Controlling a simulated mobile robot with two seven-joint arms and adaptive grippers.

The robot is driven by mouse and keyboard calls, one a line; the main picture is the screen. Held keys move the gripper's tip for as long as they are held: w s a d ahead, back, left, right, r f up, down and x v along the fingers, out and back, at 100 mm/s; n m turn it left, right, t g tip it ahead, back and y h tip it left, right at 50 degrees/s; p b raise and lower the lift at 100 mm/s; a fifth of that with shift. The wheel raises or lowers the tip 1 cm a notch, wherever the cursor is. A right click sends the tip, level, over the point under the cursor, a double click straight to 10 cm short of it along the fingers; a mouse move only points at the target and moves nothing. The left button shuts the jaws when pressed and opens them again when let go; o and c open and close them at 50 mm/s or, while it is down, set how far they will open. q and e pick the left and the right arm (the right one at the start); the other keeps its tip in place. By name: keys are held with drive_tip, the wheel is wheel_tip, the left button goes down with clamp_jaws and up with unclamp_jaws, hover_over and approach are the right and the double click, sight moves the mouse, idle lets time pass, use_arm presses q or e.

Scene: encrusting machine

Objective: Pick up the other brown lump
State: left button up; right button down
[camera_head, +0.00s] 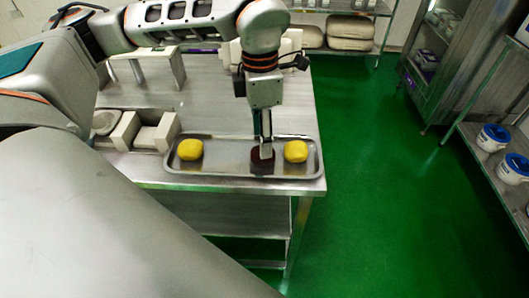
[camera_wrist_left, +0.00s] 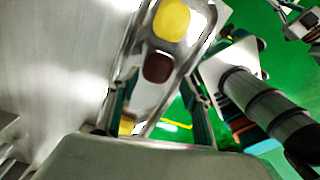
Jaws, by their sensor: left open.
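One dark brown lump (camera_head: 258,167) sits on the metal tray (camera_head: 222,176) between two yellow lumps, one to its left (camera_head: 190,149) and one to its right (camera_head: 295,151). My left gripper (camera_head: 265,145) points down at the brown lump and partly hides it. In the left wrist view the fingers (camera_wrist_left: 160,88) are apart, and the brown lump (camera_wrist_left: 158,67) shows just beyond their tips, roughly in the middle. I cannot tell whether a finger touches it. One yellow lump (camera_wrist_left: 171,18) lies beyond it.
The tray lies along the front edge of a steel table (camera_head: 225,108). Grey blocks (camera_head: 155,134) stand left of the tray, and a bench-shaped grey piece (camera_head: 150,66) stands behind. Green floor is clear to the right. Shelves with white tubs (camera_head: 494,138) are at far right.

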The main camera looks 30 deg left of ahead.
use_arm(q)
wheel_tip(320, 180, down, 4)
drive_tip(key=shift+w+r, duration=0.1)
drive_tip(key=shift+f, duration=0.65)
drive_tip(key=c, duration=0.9)
use_arm(e)
drive_tip(key=shift+w+d+r, duration=0.1)
drive_tip(key=shift+w+r, duration=0.1)
drive_tip(key=shift+w, duration=0.3)
use_arm(q)
drive_tip(key=shift+r, duration=0.2)
use_arm(e)
drive_tip(key=shift+f, duration=0.15)
